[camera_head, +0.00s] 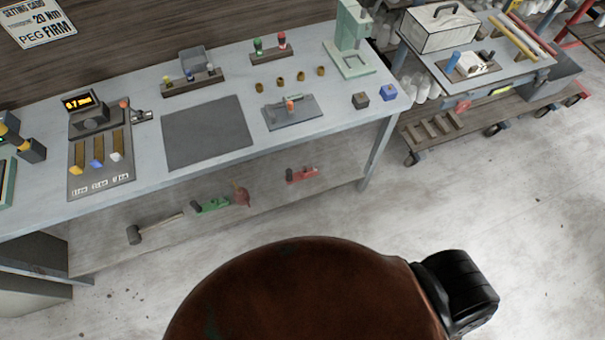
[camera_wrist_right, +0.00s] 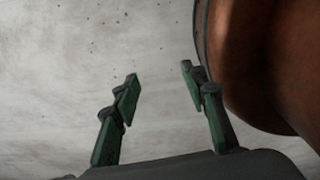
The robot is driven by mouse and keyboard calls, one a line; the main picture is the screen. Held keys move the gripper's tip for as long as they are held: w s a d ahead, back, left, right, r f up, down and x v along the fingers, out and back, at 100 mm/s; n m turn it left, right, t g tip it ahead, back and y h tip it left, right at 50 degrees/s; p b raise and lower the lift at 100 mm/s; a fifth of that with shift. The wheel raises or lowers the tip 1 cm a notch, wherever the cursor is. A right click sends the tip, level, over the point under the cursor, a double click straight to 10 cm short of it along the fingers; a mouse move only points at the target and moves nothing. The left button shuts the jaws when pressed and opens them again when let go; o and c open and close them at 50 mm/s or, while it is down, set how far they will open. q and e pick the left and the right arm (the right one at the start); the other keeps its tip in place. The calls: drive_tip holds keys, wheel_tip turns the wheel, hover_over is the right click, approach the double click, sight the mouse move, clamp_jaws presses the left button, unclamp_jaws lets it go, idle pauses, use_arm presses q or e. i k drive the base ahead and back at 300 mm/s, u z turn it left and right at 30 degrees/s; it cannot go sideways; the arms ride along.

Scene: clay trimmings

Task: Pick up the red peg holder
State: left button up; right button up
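Two red candidates show in the head view, and I cannot tell for sure which is the red peg holder. One is a red-topped upright piece (camera_head: 282,40) in a dark rack at the back of the workbench, beside a green-topped one (camera_head: 258,46). The other is a red tool-like piece (camera_head: 302,174) lying on the bench's lower shelf, right of a similar green piece (camera_head: 211,205). My right gripper (camera_wrist_right: 160,82) is open and empty in the right wrist view, over bare floor and far from the bench things. My left gripper is not in view.
The workbench (camera_head: 225,82) also holds a dark mat (camera_head: 207,133), a pale green press (camera_head: 351,42), several small brass pieces and a blue cube (camera_head: 388,92). A mallet (camera_head: 153,228) lies on the lower shelf. A cart (camera_head: 480,75) stands at right. The floor (camera_head: 545,240) is clear.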

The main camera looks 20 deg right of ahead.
sight(290, 179)
drive_tip(key=u, duration=2.5)
drive_tip(key=k, duration=0.7)
drive_tip(key=z, duration=1.45)
